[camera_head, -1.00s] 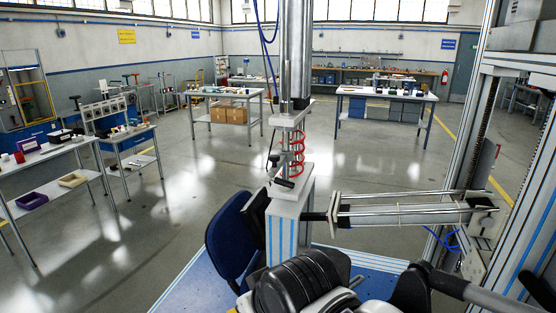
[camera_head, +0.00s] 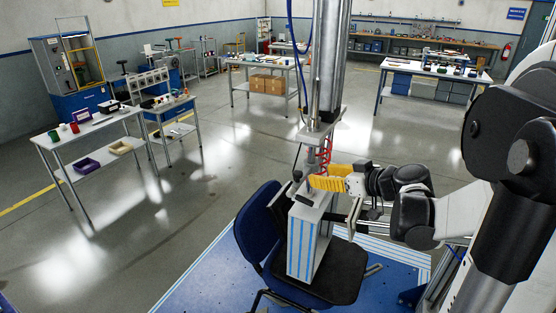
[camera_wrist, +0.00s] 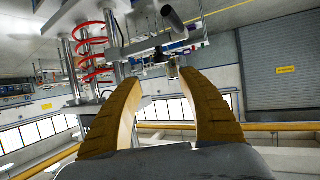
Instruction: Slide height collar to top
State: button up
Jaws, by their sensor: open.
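My gripper (camera_head: 320,178) reaches in from the right in the head view, its yellow fingers beside the lower part of the test press, just below and in front of the red coil (camera_head: 325,156). In the wrist view my gripper (camera_wrist: 158,77) is open, with nothing seen between its fingertips. The red coil (camera_wrist: 90,47) there lies left of the fingers, around or beside a metal post. I cannot tell which part is the height collar. The metal column (camera_head: 328,60) rises above the coil.
The blue chair (camera_head: 258,225) stands on the blue platform (camera_head: 205,280) under a pale block (camera_head: 308,240) with blue stripes. A horizontal bar arm passes below my gripper. A blue hose (camera_head: 292,50) hangs beside the column. Tables stand farther back, with open floor between.

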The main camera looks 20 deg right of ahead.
aim_at(299, 173)
jog(key=b+x, duration=0.1)
jog(key=x, duration=0.9)
jog(key=shift+w+a+f, duration=0.15)
jog(key=shift+a+f, duration=0.05)
